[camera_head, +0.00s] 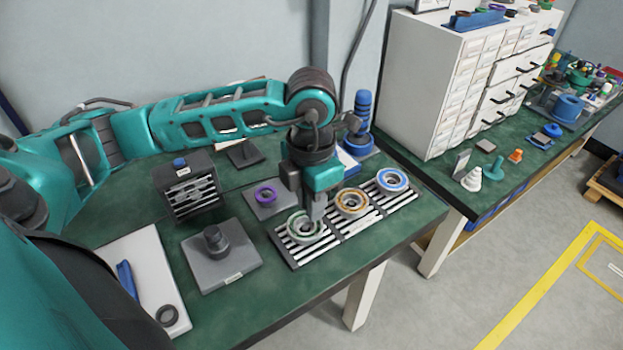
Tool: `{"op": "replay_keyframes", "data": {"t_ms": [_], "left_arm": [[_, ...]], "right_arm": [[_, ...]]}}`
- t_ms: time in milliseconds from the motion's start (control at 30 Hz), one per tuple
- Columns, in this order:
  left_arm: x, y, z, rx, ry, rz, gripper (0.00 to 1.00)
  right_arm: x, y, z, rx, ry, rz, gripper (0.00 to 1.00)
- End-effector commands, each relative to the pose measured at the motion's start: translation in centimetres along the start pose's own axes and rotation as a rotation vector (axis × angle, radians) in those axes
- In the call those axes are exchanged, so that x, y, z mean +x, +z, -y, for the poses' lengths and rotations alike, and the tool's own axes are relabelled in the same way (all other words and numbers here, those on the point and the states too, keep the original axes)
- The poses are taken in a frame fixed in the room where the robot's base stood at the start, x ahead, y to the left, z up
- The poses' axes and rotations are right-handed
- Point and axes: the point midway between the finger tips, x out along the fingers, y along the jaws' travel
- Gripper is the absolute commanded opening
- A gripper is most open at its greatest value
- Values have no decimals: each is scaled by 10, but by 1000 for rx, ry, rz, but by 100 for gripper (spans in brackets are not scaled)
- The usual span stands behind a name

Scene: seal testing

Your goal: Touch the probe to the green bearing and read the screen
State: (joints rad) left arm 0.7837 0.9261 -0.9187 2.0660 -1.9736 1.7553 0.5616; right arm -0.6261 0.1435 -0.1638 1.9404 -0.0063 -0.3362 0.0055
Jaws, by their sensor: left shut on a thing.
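Three ring-shaped bearings stand in a row on a slatted rack (340,236): a green one (304,225) at the near left, an orange one (352,202) in the middle and a blue one (392,180) at the right. My left gripper (312,208) points down over the green bearing and is shut on a grey thing, probably the probe, mostly hidden by the fingers. Its tip is at or just above the green bearing; I cannot tell whether they touch. No readable screen shows. My right gripper is not in view.
A grey slatted box (188,186) with a blue knob and a grey plate with a post (220,260) stand left of the rack. A white drawer cabinet (465,80) stands at the right.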

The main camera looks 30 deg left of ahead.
Motion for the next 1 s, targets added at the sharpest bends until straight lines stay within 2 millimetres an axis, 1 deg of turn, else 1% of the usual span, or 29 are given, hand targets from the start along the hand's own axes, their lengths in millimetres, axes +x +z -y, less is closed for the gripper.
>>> {"op": "replay_keyframes", "data": {"t_ms": [167, 500, 600, 1000], "left_arm": [[9, -1, 1, 0, -1, -1, 0], [41, -1, 1, -1, 0, -1, 0], [46, -1, 1, -1, 0, -1, 0], [46, -1, 1, 0, 0, -1, 0]], "right_arm": [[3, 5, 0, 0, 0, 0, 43], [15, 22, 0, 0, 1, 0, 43], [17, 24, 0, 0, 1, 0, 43], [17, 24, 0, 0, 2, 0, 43]]}}
